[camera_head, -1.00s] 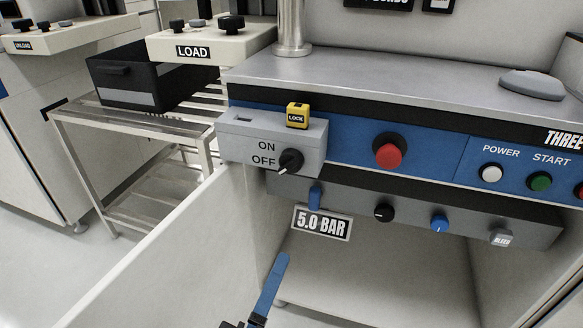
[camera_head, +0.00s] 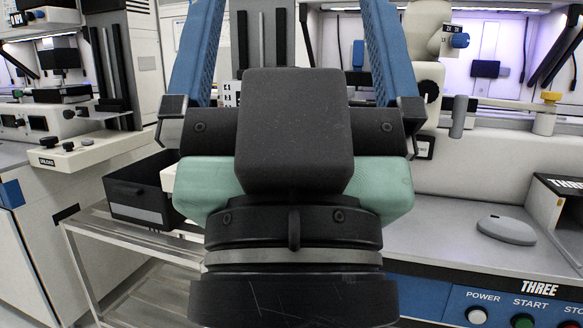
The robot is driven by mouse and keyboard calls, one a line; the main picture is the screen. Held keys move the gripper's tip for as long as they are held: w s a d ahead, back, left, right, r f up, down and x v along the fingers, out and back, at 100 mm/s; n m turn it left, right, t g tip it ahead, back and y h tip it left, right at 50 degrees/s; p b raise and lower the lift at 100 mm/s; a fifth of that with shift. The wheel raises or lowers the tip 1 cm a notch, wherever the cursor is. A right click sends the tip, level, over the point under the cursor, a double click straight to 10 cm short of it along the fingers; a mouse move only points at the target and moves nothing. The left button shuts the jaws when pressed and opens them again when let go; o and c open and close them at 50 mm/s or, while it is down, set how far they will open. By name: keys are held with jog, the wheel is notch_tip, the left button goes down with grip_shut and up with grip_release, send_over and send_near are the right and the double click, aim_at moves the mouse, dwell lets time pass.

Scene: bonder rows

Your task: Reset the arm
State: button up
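My gripper (camera_head: 290,30) fills the middle of the head view, close up. Its two blue fingers point upward, wide apart, with their tips beyond the top edge of the picture. I see nothing held between them. The dark gripper body, pale green sides and black wrist hide the middle of the bench behind.
A black bin (camera_head: 140,193) stands on a metal cart (camera_head: 150,238) at left, near the UNLOAD station (camera_head: 90,150). At right, a grey bench top (camera_head: 445,225) carries a grey rounded device (camera_head: 506,230) above the blue POWER/START panel (camera_head: 455,305).

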notch_tip(320, 180, up, 34)
jog(key=p, duration=3.2)
jog(key=shift+r, duration=0.15)
jog(key=shift+a, duration=0.1)
